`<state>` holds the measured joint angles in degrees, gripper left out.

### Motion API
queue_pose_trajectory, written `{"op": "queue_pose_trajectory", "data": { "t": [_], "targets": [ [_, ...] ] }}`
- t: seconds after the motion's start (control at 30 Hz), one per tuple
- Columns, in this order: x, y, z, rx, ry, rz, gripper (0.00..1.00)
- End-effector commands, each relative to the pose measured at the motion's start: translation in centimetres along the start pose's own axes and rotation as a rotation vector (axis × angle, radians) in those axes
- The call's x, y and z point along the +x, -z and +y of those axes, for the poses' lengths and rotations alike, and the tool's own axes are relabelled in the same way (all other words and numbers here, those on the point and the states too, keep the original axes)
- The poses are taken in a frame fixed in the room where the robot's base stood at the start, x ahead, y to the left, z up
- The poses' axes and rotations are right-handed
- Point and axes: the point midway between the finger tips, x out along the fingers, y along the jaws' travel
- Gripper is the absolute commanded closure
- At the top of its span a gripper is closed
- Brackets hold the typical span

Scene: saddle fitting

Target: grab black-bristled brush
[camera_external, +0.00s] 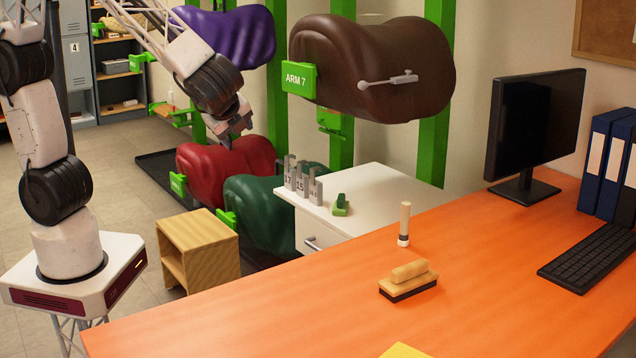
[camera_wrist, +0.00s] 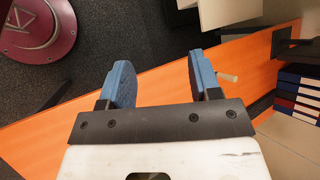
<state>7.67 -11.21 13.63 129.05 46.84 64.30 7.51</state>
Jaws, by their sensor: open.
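The black-bristled brush (camera_external: 408,280) lies on the orange desk (camera_external: 300,300) in the external view. It has a pale wooden body with a raised grip and a dark bristle layer underneath. My gripper (camera_external: 237,128) hangs in the air at upper left, in front of the saddles and well apart from the brush. In the wrist view its two blue fingers (camera_wrist: 160,68) are spread wide with nothing between them. I cannot make out the black-bristled brush in the wrist view.
A wooden-handled upright tool (camera_external: 404,224) stands behind the brush. A monitor (camera_external: 535,125), keyboard (camera_external: 592,258) and binders (camera_external: 605,160) occupy the desk's right. A white cabinet (camera_external: 360,195) with grey numbered pieces (camera_external: 303,182) adjoins it. A brown saddle (camera_external: 375,65) hangs above.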

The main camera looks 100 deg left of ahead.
Motion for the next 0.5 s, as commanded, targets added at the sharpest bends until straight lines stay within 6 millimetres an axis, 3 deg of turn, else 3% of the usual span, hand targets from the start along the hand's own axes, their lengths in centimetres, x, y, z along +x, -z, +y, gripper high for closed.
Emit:
{"op": "queue_pose_trajectory", "data": {
  "t": [0.5],
  "targets": [
    [3.2, 11.6, -4.4, 0.369, 0.31, -0.185, 0.43]
  ]
}}
